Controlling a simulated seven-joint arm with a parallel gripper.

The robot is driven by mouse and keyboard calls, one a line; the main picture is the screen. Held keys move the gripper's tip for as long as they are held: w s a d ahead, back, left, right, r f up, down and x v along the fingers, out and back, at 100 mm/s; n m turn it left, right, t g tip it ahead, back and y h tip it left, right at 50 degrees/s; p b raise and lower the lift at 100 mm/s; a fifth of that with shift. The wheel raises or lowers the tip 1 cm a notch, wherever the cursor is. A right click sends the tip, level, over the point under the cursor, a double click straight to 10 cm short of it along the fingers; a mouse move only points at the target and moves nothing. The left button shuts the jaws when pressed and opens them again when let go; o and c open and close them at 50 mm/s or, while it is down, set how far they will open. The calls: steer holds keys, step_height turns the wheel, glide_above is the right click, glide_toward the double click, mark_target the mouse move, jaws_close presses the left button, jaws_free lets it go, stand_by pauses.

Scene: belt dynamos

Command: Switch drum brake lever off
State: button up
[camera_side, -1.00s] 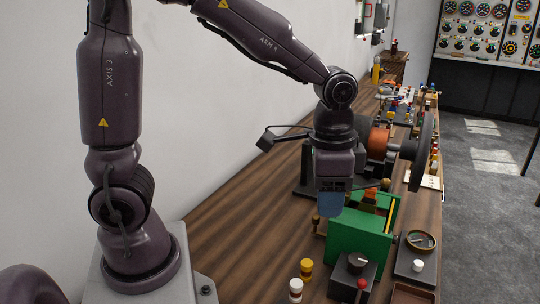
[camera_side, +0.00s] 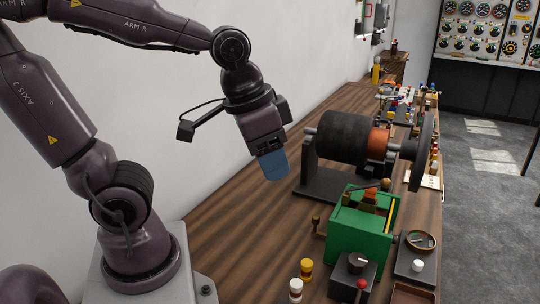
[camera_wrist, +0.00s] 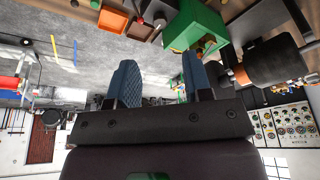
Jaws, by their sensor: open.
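A dark drum (camera_side: 345,137) with an orange band (camera_side: 379,141) lies on a black stand on the bench. It also shows in the wrist view (camera_wrist: 275,62). A dark lever with a brass knob (camera_side: 385,184) sits above the green box (camera_side: 358,232), in front of the drum. I cannot tell for certain that this is the brake lever, nor its setting. My gripper (camera_side: 273,168) hangs in the air left of the drum, apart from it. In the wrist view its blue fingers (camera_wrist: 160,82) are spread with nothing held between them.
A smaller brass knob (camera_side: 316,222) sticks out at the green box's left. A yellow-topped post (camera_side: 306,269), a black box with a dial (camera_side: 356,268) and a round gauge (camera_side: 420,241) stand near. Bare wood (camera_side: 245,225) lies left of them.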

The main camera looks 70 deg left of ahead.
jaws_close()
steer(key=w+d+f+n+h, duration=0.2)
steer(key=d+f+h, duration=0.1)
steer(key=d, duration=0.3)
steer(key=w+d+f+n+h, duration=0.2)
steer(key=w+d+f+n, duration=0.1)
steer(key=d, duration=0.4)
steer(key=n+y, duration=0.5)
steer(key=n, duration=1.3)
glide_toward(358, 298)
steer(key=shift+s+f, duration=1.35)
steer(key=shift+f, duration=0.8)
steer(key=shift+w+a+f, duration=0.15)
steer(key=shift+w, duration=0.85)
steer(key=shift+w+a+f, duration=0.15)
steer(key=shift+w, duration=0.85)
